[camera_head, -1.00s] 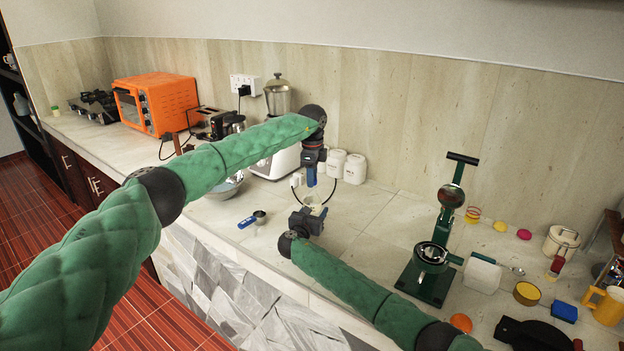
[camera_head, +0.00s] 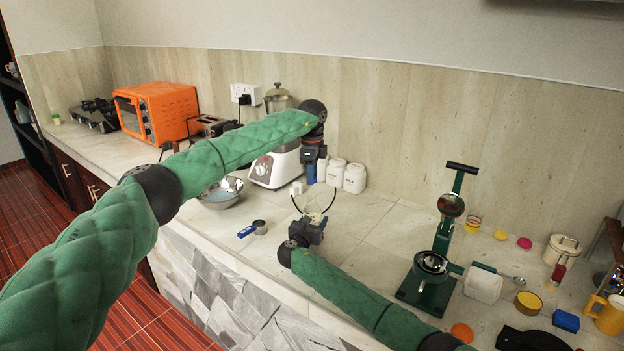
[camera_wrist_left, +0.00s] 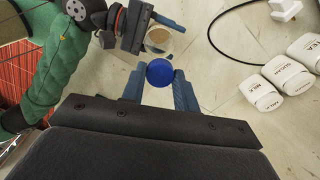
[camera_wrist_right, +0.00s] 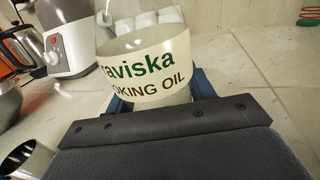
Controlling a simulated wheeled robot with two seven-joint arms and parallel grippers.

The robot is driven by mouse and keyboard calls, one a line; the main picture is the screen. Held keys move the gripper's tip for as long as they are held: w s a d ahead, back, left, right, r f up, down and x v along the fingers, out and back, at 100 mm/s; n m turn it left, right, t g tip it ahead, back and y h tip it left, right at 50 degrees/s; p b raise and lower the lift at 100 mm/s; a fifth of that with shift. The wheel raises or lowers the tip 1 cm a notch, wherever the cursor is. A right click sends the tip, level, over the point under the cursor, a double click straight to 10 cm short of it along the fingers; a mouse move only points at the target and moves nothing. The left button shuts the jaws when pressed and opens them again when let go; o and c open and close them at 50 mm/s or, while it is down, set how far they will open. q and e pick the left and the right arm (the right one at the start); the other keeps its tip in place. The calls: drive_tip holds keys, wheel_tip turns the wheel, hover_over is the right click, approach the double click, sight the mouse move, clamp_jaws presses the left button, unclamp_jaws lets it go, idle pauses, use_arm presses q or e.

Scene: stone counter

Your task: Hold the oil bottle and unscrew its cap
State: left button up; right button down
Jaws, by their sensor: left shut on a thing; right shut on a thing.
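The oil bottle (camera_wrist_right: 145,75) is pale and translucent, with green and black "cooking oil" lettering in the right wrist view. My right gripper (camera_head: 318,218) is shut around its body and holds it over the counter. My left gripper (camera_head: 311,178) is above it, shut on the round blue cap (camera_wrist_left: 160,73). In the left wrist view the cap sits between the fingertips, apart from the bottle (camera_wrist_left: 158,40). In the head view the cap cannot be made out between the fingers.
White canisters (camera_head: 354,178) and a white blender (camera_head: 275,165) stand behind the grippers. A metal bowl (camera_head: 221,193) and a blue-handled measuring cup (camera_head: 258,227) lie to the left. A green press (camera_head: 428,275) stands to the right. A black cable loops behind the bottle.

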drive_tip(key=shift+c, duration=2.3)
unclamp_jaws()
